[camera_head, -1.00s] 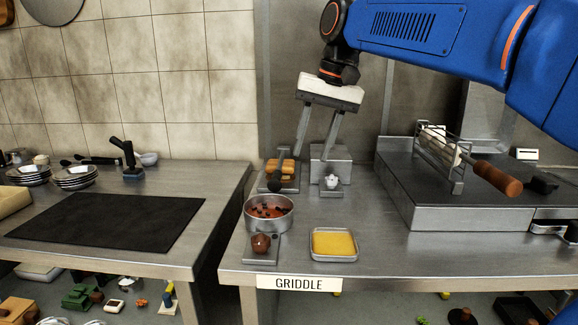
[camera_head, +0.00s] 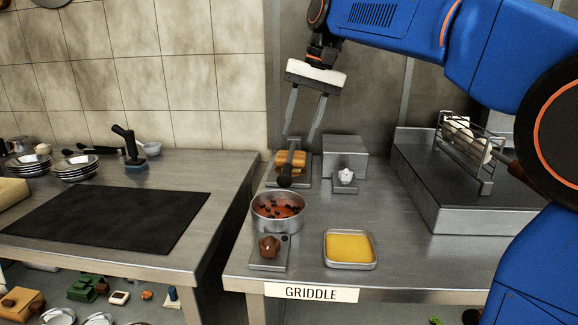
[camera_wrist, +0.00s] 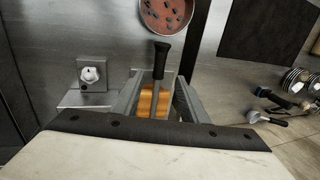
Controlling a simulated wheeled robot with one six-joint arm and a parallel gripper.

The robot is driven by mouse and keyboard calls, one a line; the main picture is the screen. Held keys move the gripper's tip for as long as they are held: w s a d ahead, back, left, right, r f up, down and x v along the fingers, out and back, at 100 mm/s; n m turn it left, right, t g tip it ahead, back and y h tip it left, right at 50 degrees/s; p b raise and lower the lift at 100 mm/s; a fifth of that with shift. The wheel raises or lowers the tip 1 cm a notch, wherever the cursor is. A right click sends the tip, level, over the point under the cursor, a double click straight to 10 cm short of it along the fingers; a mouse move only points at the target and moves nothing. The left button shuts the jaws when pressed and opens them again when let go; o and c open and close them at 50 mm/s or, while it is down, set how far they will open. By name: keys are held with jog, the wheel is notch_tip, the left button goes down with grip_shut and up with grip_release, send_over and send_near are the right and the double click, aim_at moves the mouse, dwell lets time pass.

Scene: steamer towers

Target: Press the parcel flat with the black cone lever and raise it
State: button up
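The orange-brown parcel (camera_head: 297,160) lies in a small steel press on the griddle counter. The black cone lever (camera_head: 285,176) slants over it, its black end toward the front. My gripper (camera_head: 300,140) hangs over the press with its two long fingers apart and empty. In the wrist view, the lever's black end (camera_wrist: 161,55) and grey rod run between the fingers as seen from above, and the parcel (camera_wrist: 147,103) shows beneath. I cannot tell whether the fingers touch the lever. Part of the parcel is hidden by the lever.
A pot of red sauce (camera_head: 278,211) stands just in front of the press. A white-knobbed fixture (camera_head: 346,174) is close on its right, before a steel box. A brown-knobbed plate (camera_head: 269,248) and yellow tray (camera_head: 349,249) sit in front. The griddle block (camera_head: 470,205) is at right.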

aim_at(287, 169)
jog(key=x, duration=1.1)
jog(key=shift+c, duration=0.4)
grip_shut()
jog(key=shift+r, duration=0.1)
